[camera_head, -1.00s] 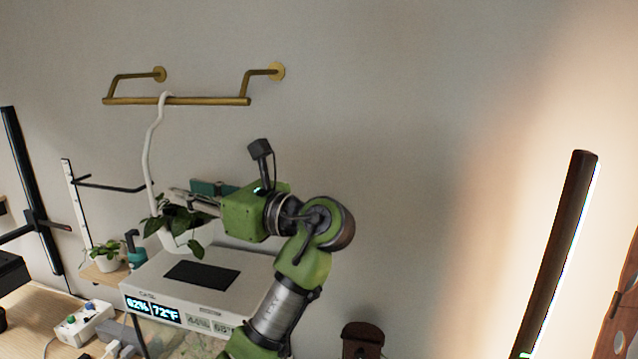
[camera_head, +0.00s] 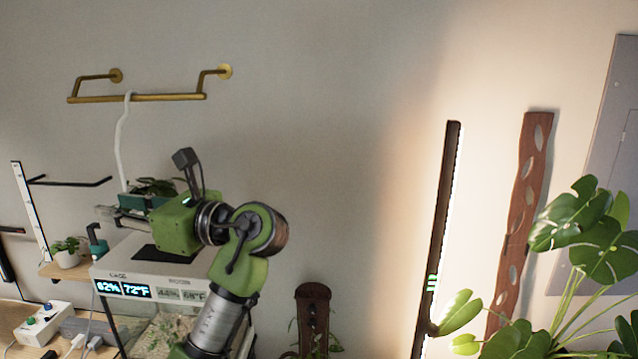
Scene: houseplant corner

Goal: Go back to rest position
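My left gripper (camera_head: 115,213) is at the left of the head view, at the end of my green and grey arm. It points left, above a white box with a lit display (camera_head: 150,290). Its fingers are seen side-on, so I cannot tell whether they are open or shut. A white cord (camera_head: 122,145) hangs from the brass wall rail (camera_head: 140,98) down behind the gripper. My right gripper is not in view.
A small potted plant (camera_head: 67,252) stands on a wooden shelf at the left. A tall dark lamp bar (camera_head: 440,220) and a large monstera (camera_head: 580,240) stand at the right. The wall between arm and lamp is clear.

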